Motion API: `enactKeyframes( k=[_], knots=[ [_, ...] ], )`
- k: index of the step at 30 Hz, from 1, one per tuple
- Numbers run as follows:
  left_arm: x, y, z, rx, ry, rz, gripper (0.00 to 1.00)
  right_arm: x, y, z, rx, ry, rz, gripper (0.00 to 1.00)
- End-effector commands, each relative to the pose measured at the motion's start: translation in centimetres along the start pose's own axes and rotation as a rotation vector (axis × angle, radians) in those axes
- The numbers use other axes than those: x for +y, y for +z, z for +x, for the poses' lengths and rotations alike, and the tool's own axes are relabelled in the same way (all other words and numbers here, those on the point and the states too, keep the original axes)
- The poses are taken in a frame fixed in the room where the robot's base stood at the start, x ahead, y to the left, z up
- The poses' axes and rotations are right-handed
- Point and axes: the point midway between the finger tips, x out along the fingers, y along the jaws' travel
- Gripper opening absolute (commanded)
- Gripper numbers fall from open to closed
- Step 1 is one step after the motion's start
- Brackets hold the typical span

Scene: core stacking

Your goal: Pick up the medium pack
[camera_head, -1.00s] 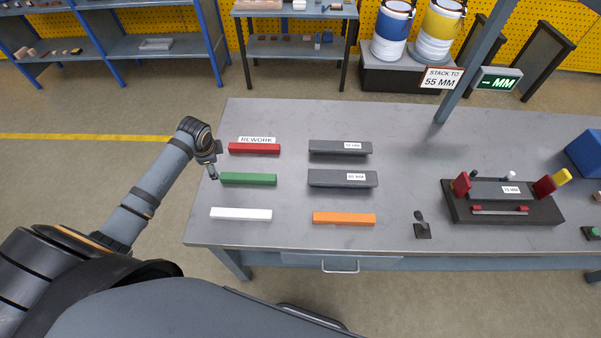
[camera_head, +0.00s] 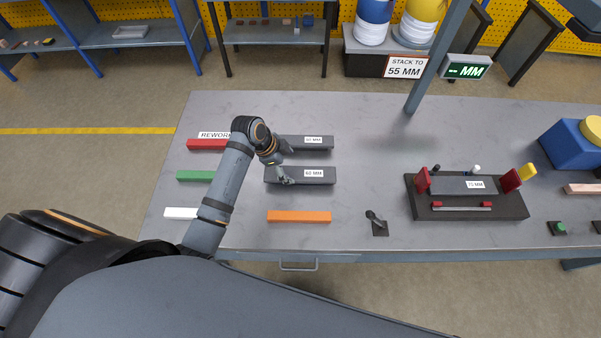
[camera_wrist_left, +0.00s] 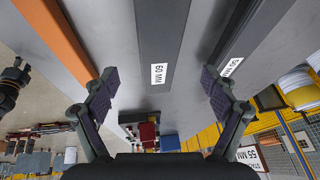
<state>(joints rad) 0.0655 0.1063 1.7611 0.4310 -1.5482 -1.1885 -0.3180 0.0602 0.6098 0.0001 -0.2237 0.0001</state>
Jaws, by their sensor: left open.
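A long grey bar labelled 60 MM (camera_head: 274,175) lies on the table, below a similar grey bar with a smaller label (camera_head: 300,142). Neither is marked as medium. My left gripper (camera_head: 286,164) is open and empty above the left part of the 60 MM bar. In the left wrist view, the 60 MM bar (camera_wrist_left: 163,35) runs between the open fingers of the gripper (camera_wrist_left: 160,78), with no contact visible. My right gripper is out of view.
Red (camera_head: 205,144), green (camera_head: 193,175) and white (camera_head: 180,213) bars lie to the left, partly behind my forearm. An orange bar (camera_head: 300,216) lies in front. A dark fixture (camera_head: 466,209) and blue block (camera_head: 568,150) stand right. The table's back middle is clear.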

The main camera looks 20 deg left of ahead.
Motion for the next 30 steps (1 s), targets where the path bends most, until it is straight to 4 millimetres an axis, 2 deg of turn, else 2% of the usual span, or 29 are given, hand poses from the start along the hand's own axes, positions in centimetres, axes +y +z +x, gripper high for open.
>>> enactKeyframes(
  k=[4, 7, 10, 15, 23, 30],
  knots=[
    [0.0, 0.0, 0.6, -0.001, -0.001, 0.002, 0.86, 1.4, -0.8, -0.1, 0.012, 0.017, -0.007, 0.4],
    [0.1, -0.1, 1.1, -0.001, 0.001, 0.0, 0.86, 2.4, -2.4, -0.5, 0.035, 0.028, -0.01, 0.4],
    [0.2, -0.2, 2.7, 0.0, 0.003, -0.001, 0.86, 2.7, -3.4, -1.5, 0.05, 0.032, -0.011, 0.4],
    [0.2, 0.0, 5.3, -0.001, 0.001, 0.0, 0.86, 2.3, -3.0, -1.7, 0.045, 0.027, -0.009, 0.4],
    [0.2, 0.1, 5.8, -0.002, -0.001, 0.001, 0.86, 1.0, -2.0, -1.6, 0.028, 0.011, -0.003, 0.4],
    [0.2, 0.1, 5.8, -0.002, -0.001, 0.001, 0.53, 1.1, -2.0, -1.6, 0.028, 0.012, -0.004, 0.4]
  ],
)
